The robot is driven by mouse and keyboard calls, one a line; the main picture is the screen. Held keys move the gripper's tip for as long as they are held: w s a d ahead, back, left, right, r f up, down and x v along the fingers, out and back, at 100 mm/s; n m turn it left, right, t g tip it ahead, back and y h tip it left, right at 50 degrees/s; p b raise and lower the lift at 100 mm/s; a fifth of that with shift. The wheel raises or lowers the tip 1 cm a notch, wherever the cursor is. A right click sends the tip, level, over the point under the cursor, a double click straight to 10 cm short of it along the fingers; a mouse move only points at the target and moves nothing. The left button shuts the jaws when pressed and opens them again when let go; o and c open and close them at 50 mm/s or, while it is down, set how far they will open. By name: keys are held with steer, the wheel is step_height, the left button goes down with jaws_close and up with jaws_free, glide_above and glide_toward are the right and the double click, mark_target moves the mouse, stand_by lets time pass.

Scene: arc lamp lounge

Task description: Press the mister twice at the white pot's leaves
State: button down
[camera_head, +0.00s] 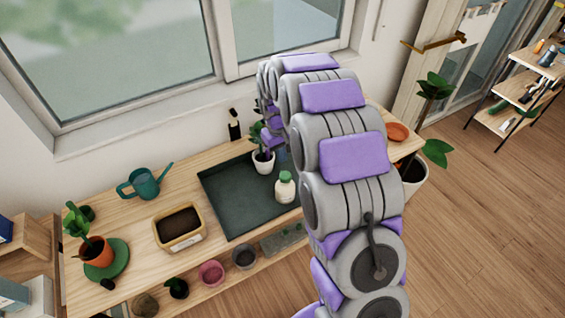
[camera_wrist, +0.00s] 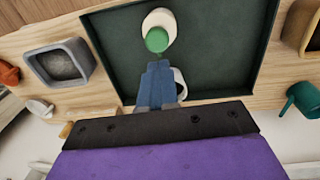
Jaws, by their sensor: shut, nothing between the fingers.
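A white bottle with a green cap (camera_head: 285,187) stands upright on the dark green tray (camera_head: 222,205); I take it for the mister. It also shows in the wrist view (camera_wrist: 166,20). The white pot (camera_head: 263,163) with leaves stands on the tray just behind it, toward the window. In the wrist view the pot is mostly hidden behind my fingers. My gripper (camera_wrist: 157,66) is shut and empty, its tips over the tray and close to the green cap in that view. I cannot tell whether they touch it. In the head view my arm hides part of the plant.
A teal watering can (camera_head: 145,183), a soil-filled planter (camera_head: 180,228) and a terracotta pot (camera_head: 97,252) on a green saucer stand left of the tray. A black bottle (camera_head: 235,127) stands behind the tray. A grey planter (camera_wrist: 58,65) shows in the wrist view.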

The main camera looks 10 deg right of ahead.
step_height(320, 180, up, 4)
glide_above(285, 175)
steer(key=a, duration=0.1)
steer(key=shift+a+r, duration=0.1)
steer(key=shift+a, duration=0.1)
stand_by(2.2)
steer(key=shift+s+d+r+t+y+p, duration=0.2)
steer(key=shift+s+d+r+y, duration=0.1)
steer(key=shift+d+r, duration=0.2)
steer(key=shift+s+d+r+t+y+p, duration=0.15)
steer(key=shift+s+d+r+y, duration=0.1)
steer(key=shift+d+r, duration=0.15)
steer(key=shift+f, duration=0.1)
steer(key=f+b, duration=0.1)
steer(key=f, duration=0.8)
steer(key=f+b, duration=0.1)
steer(key=f, duration=0.3)
steer(key=shift+w+a+f+b, duration=0.15)
steer(key=shift+w+f+b, duration=0.15)
steer(key=shift+w+f, duration=0.1)
